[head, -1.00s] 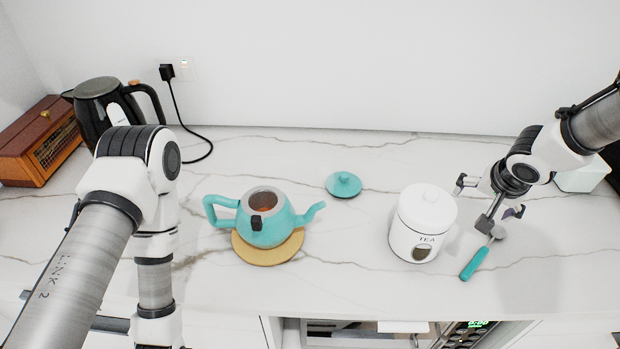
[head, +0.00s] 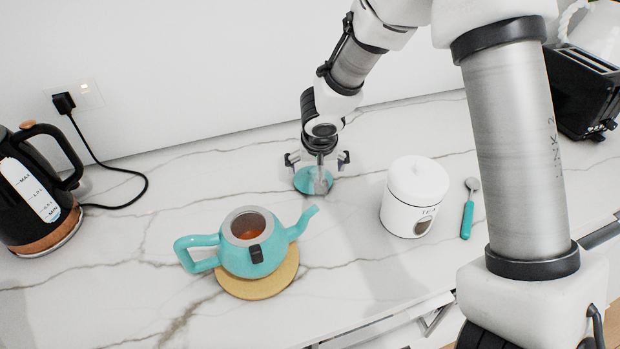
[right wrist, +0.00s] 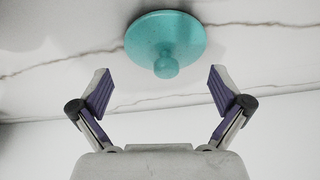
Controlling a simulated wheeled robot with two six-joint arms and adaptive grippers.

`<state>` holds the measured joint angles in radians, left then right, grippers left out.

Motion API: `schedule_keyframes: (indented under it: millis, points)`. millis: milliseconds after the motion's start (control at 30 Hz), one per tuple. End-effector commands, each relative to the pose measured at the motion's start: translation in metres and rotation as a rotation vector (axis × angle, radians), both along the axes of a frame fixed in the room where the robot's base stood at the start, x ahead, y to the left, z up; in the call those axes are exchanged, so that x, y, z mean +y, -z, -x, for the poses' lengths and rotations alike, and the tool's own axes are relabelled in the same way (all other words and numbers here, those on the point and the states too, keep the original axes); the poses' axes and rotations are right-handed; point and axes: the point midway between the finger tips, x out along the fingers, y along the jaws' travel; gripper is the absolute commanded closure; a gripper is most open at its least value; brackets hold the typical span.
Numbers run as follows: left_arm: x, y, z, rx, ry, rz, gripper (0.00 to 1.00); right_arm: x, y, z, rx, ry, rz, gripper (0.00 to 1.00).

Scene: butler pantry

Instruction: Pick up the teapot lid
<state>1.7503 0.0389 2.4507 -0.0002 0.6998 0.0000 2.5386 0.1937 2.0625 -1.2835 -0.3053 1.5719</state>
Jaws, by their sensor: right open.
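The teal teapot lid (head: 303,183) lies on the marble counter behind the teapot's spout, partly hidden by my right gripper in the head view. In the right wrist view the round lid (right wrist: 147,38) shows with its knob (right wrist: 166,67) toward the gripper. My right gripper (head: 318,160) is over the lid, open and empty, and its two fingers (right wrist: 160,92) are spread to either side of the knob's line, apart from it. The teal teapot (head: 238,262) stands without a lid on a round wooden trivet (head: 262,288), brown liquid inside. My left gripper is out of view.
A white tea canister (head: 408,205) stands right of the lid, with a teal-handled scoop (head: 467,218) beside it. A black kettle (head: 28,195) and its cord (head: 108,165) are at the left. A black toaster (head: 580,92) is at the far right.

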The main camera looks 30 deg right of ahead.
Motion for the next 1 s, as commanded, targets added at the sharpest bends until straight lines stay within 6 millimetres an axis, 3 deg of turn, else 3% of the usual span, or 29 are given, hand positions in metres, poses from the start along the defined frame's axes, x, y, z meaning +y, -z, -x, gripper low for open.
schedule_keyframes:
  millis: [100, 333, 500, 633, 1000]
  points:
    - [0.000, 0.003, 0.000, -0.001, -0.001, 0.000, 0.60, -0.003, 0.017, -0.006, 0.001, -0.001, 0.001, 0.00]
    - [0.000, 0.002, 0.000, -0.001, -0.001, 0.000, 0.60, -0.004, 0.019, -0.007, -0.001, 0.000, 0.000, 0.00]
    - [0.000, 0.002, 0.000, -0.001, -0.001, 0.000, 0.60, -0.003, 0.019, -0.007, 0.000, 0.000, 0.001, 0.60]
    - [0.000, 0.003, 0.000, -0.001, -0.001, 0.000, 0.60, -0.003, 0.020, -0.007, 0.001, 0.000, 0.000, 1.00]
    - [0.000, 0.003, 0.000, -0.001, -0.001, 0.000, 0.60, -0.003, 0.022, -0.004, 0.008, 0.001, 0.000, 1.00]
